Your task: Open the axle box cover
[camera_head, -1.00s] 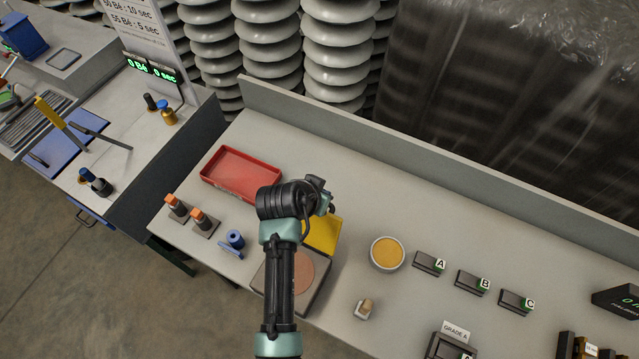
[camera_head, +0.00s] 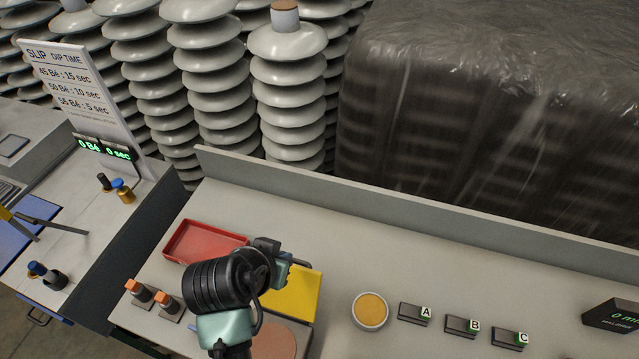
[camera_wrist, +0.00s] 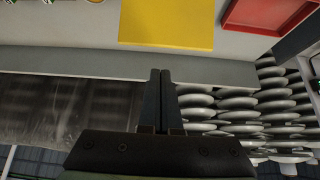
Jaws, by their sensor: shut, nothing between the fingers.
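I see nothing I can identify as an axle box or its cover. My gripper (camera_wrist: 160,77) points away from the camera in the wrist view, its two dark fingers together with nothing between them. In the head view my wrist is above the bench, between the red tray (camera_head: 203,242) and the yellow panel (camera_head: 292,292), and the fingertips cannot be made out. The yellow panel also shows in the wrist view (camera_wrist: 166,22), beyond the fingertips and apart from them. Part of it is hidden by my arm in the head view.
The grey bench (camera_head: 340,255) has a raised back edge. On it are a round bowl (camera_head: 370,311), blocks marked A (camera_head: 415,313), B (camera_head: 461,326) and C (camera_head: 509,339), and orange-topped pieces (camera_head: 140,291). Insulator stacks (camera_head: 290,90) and a wrapped pallet (camera_head: 480,130) stand behind.

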